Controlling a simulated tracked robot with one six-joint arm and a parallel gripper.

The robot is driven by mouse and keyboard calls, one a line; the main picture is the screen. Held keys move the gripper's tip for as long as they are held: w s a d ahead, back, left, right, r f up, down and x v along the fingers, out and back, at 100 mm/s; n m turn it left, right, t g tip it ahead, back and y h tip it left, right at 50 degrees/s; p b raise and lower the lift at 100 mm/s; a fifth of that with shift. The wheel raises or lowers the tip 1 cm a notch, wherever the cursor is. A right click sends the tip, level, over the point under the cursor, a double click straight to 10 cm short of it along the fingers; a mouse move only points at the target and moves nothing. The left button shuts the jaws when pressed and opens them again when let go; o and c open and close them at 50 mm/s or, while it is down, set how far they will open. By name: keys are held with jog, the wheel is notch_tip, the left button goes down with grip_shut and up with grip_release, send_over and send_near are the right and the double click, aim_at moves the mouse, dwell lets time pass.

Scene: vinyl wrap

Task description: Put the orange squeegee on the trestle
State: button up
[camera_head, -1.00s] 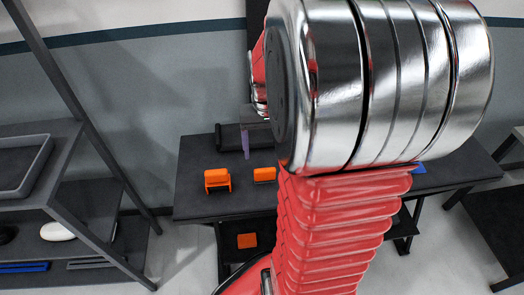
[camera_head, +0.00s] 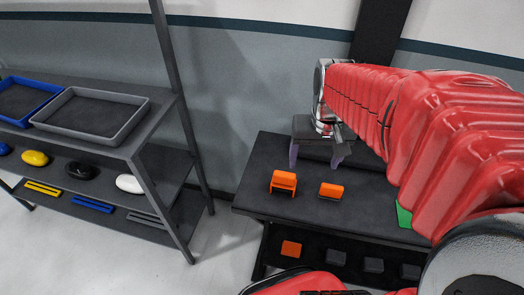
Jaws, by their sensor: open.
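Two orange items stand on the dark table, which looks like the trestle (camera_head: 262,205). One is a taller orange piece with two legs (camera_head: 283,182); the other is a low orange block (camera_head: 331,190). A third orange block (camera_head: 291,248) lies on the shelf under the table. I cannot tell for sure which is the squeegee. My gripper (camera_head: 316,158) is open and empty, its purple-tipped fingers pointing down above the back of the table, behind the two orange items. My red arm hides the table's right part.
A rack at left holds a grey tray (camera_head: 92,112) and blue tray (camera_head: 22,98) on top, with rounded items and flat bars below. Several dark blocks (camera_head: 373,265) sit under the table. A green piece (camera_head: 403,215) lies partly behind my arm. Floor between rack and table is clear.

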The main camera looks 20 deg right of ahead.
jog(key=s+a+r+n+t, duration=0.2)
jog(key=a+r, duration=0.1)
jog(key=a, duration=0.3)
jog(key=s+a+r+n+t, duration=0.1)
jog(key=s+a+r+n, duration=0.1)
jog(key=a, duration=0.5)
jog(key=shift+s+a+r+t+y, duration=0.2)
jog(key=shift+s+r+t+y, duration=0.2)
jog(key=shift+s, duration=0.45)
